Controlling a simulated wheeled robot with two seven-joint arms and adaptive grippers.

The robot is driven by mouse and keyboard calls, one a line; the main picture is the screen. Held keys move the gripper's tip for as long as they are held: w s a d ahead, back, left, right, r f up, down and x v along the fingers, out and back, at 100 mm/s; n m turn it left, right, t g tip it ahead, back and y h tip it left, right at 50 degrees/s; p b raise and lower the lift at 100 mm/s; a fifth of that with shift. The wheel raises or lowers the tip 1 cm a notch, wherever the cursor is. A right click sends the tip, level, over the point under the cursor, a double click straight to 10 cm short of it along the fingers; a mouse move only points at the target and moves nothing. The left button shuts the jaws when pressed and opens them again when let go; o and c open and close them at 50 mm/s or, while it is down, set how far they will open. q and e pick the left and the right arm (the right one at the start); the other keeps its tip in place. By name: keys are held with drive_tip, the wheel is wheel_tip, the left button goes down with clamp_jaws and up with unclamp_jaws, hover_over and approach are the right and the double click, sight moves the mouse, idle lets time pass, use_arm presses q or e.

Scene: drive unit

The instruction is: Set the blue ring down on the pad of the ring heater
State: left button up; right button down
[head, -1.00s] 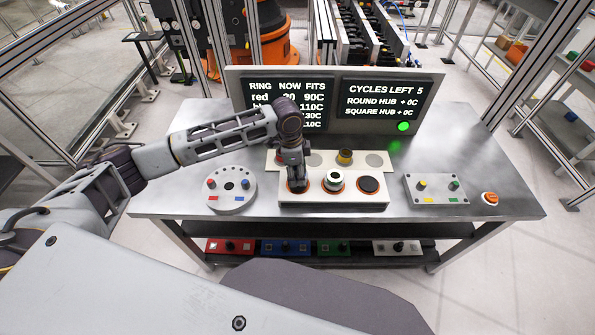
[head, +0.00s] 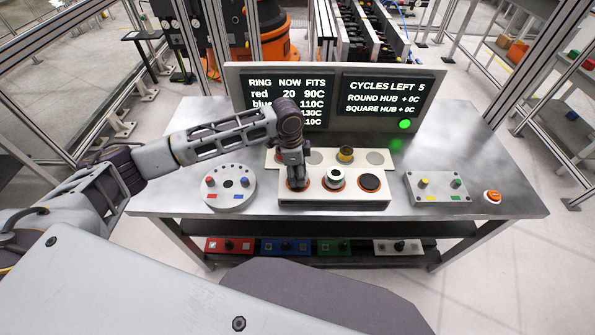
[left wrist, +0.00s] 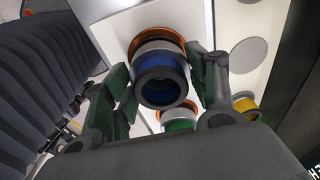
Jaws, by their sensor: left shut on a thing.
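The blue ring (left wrist: 160,77), with a silver band and a dark end, is between the fingers of my left gripper (left wrist: 163,82). The gripper is shut on it. An orange-rimmed pad shows right behind the ring; I cannot tell whether they touch. In the head view my left gripper (head: 297,183) points down over the left pad of the white ring heater (head: 334,200) and hides the blue ring. A silver-banded ring (head: 334,178) sits on the middle pad; its green side shows in the left wrist view (left wrist: 179,125). The right pad (head: 369,182) is bare and dark. My right gripper is out of view.
A white plate behind the heater bears a yellow ring (head: 345,154) and bare grey spots. An orange button (head: 492,196) is near the right edge. Screens stand behind.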

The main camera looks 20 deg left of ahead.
use_arm(q)
drive_tip(key=shift+f+p, duration=0.35)
drive_tip(key=shift+f, duration=0.05)
idle(0.8)
drive_tip(key=o, duration=1.4)
drive_tip(key=shift+o, duration=0.2)
wheel_tip(320, 180, up, 12)
drive_tip(key=a, duration=0.1)
drive_tip(key=shift+s+a, duration=0.2)
wheel_tip(320, 180, up, 8)
drive_tip(key=p, duration=0.5)
idle(0.5)
